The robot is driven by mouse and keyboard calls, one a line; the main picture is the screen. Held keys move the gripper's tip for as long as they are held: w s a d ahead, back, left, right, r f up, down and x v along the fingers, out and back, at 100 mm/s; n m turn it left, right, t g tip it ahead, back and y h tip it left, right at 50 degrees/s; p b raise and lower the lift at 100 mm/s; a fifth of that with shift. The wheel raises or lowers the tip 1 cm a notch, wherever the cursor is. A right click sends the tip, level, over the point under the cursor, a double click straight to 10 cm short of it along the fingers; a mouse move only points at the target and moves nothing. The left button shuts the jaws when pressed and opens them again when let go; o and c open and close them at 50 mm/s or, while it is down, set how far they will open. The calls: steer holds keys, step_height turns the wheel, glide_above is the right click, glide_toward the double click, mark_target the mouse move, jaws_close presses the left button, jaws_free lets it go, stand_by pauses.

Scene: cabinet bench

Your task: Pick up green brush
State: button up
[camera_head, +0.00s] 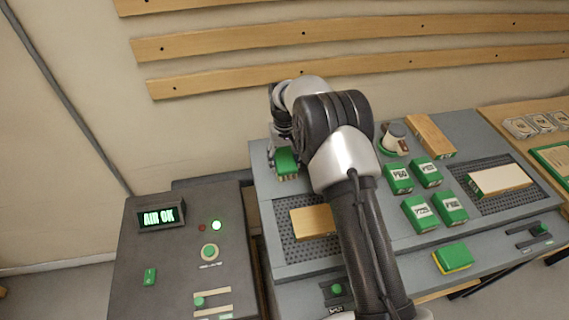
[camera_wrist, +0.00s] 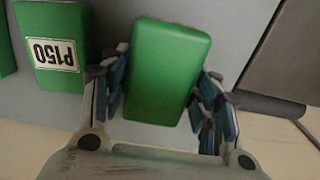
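The green brush (camera_wrist: 167,70) is a rounded green block, a little tilted in the wrist view, between the two fingers of my gripper (camera_wrist: 160,95). The blue-grey finger pads stand close on its left and right sides. I cannot tell whether both pads press on it. In the head view the green brush (camera_head: 287,160) is at the back left of the grey bench, just below my gripper (camera_head: 283,140). My arm hides the middle of the bench.
Green blocks with labels, one marked P150 (camera_wrist: 58,45), stand near the brush; several show at the right (camera_head: 427,172). A wooden block (camera_head: 313,221) lies on the dark left mat, and a green-yellow sponge-like block (camera_head: 453,257) at the front. A control panel (camera_head: 180,260) stands at the left.

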mark_target(285, 159)
steer(key=c, duration=0.7)
step_height(285, 159, up, 20)
steer(key=p, duration=0.5)
steer(key=o, duration=0.7)
steer(key=c, duration=0.4)
